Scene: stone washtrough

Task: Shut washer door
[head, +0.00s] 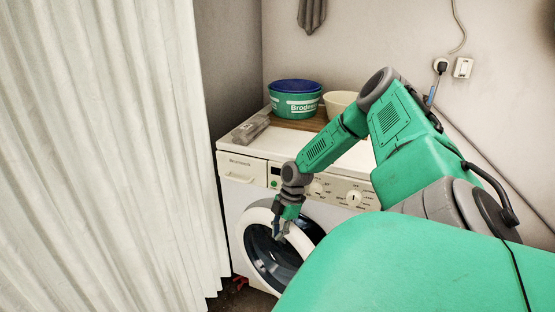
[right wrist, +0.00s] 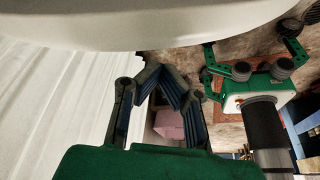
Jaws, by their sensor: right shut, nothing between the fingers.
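The white washer (head: 232,205) stands against the back wall in the head view. Its round door (head: 256,213) has a thick white ring around a dark glass bowl; I cannot tell from this angle how far it stands open. My right gripper (head: 280,235) points down at the door's upper part, overlapping the ring and dark glass; contact is unclear. In the right wrist view the right gripper's fingers (right wrist: 160,76) meet at the tips, shut and empty, below a broad white curved surface that is probably the door. My arm hides the washer's right side. My left gripper is not in the head view.
A pale curtain (head: 110,150) hangs close on the left. On the washer top are a green tub with blue lid (head: 295,100), a cream bowl (head: 338,103) and a grey packet (head: 250,129). The wall socket (head: 462,68) is at upper right.

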